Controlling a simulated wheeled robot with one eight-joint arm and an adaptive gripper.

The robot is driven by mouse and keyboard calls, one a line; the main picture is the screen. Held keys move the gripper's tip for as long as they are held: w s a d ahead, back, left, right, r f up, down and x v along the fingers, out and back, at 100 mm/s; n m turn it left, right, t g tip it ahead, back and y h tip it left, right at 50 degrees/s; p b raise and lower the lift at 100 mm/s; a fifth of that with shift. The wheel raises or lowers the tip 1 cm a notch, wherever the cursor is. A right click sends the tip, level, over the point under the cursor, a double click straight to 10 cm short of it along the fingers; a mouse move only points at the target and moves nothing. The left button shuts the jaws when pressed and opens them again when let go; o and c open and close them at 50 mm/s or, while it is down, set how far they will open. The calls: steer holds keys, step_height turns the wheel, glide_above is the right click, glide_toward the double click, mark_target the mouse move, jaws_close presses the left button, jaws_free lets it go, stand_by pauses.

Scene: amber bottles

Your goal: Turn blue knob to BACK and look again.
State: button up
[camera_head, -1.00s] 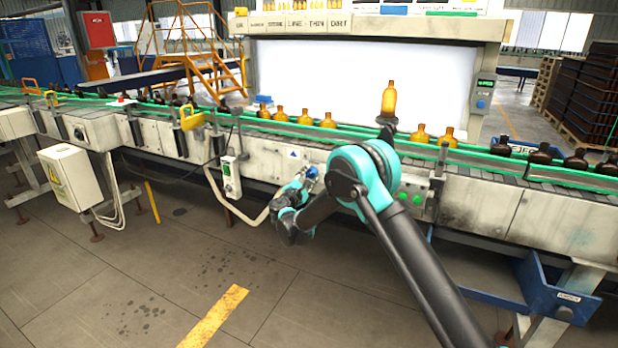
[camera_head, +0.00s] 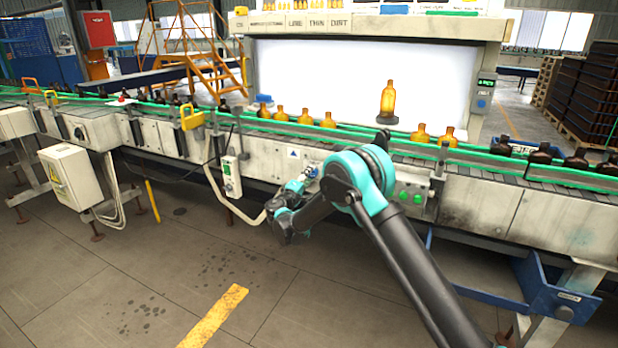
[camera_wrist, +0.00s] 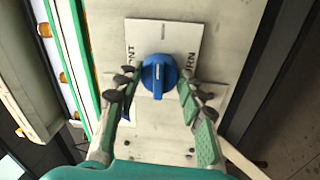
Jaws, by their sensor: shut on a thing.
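The blue knob (camera_wrist: 158,68) sits on a pale plate (camera_wrist: 163,35) in the wrist view, its raised grip running up and down the picture. Lettering ending in "ONT" is left of it and "URN" right of it, partly hidden; I cannot read a BACK mark. My gripper (camera_wrist: 157,88) has its two fingers on either side of the knob and is shut on it. In the head view my gripper (camera_head: 302,183) is at the conveyor's front panel, with the knob (camera_head: 312,172) partly showing. A glowing amber bottle (camera_head: 388,98) stands upright on a dark round stand (camera_head: 387,119) before the lit screen.
The bright inspection screen (camera_head: 300,80) stands behind the conveyor. Amber bottles (camera_head: 304,117) line the belt behind green rails (camera_head: 480,158). Green buttons (camera_head: 404,196) are right of my gripper. A blue tray (camera_head: 560,290) juts out at lower right. The floor in front is clear.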

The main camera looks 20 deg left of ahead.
steer(key=shift+m, duration=0.4)
steer(key=o, duration=1.2)
steer(key=shift+c, duration=0.2)
steer(key=shift+s, duration=0.1)
steer(key=s+a+f, duration=0.1)
steer(key=s, duration=1)
steer(key=shift+s, duration=0.4)
